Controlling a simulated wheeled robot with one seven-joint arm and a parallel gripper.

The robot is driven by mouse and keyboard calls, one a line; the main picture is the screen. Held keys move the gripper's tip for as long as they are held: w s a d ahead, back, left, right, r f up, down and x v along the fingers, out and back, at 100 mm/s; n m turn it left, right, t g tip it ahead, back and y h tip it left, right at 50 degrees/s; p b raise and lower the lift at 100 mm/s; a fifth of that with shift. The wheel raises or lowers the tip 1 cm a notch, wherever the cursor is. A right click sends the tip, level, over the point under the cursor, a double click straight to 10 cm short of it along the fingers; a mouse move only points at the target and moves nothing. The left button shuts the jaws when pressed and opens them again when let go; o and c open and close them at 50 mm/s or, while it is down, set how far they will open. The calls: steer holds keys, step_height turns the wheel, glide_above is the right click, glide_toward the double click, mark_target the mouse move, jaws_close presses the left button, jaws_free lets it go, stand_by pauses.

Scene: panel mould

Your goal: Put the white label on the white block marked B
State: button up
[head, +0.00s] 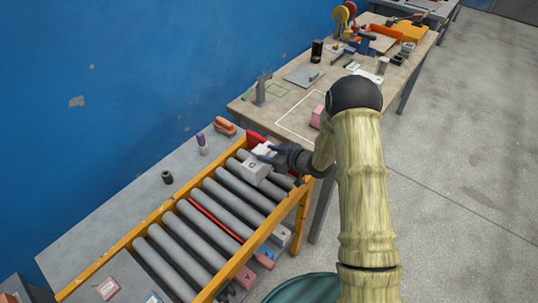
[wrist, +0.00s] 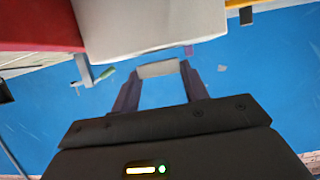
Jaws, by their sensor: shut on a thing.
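My gripper (head: 266,152) is at the far end of the roller conveyor, with its dark fingers shut on a small pale piece, which looks like the white label (wrist: 158,69). In the wrist view my fingertips (wrist: 158,72) grip this piece from both sides. A white block (head: 254,172) with a dark letter on top sits on the rollers just in front of my gripper. I cannot read the letter surely. A large white block face (wrist: 150,22) fills the upper wrist view, close to the held piece. Whether the two touch is unclear.
A red piece (head: 256,138) stands at the conveyor's far end. Lettered white (head: 281,236) and pink (head: 245,277) blocks lie by the conveyor's right side. A workbench (head: 248,109) with tools and a pink block (head: 317,116) stands beyond. Several rollers nearer me are clear.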

steer(key=shift+f, duration=0.55)
steer(key=shift+f, duration=0.1)
steer(key=o, duration=1)
steer(key=shift+c, duration=0.2)
steer(key=shift+r, duration=0.2)
steer(key=b+v, duration=0.1)
steer(key=v, duration=1.1)
steer(key=shift+b, duration=0.4)
steer(key=shift+w+r, duration=0.1)
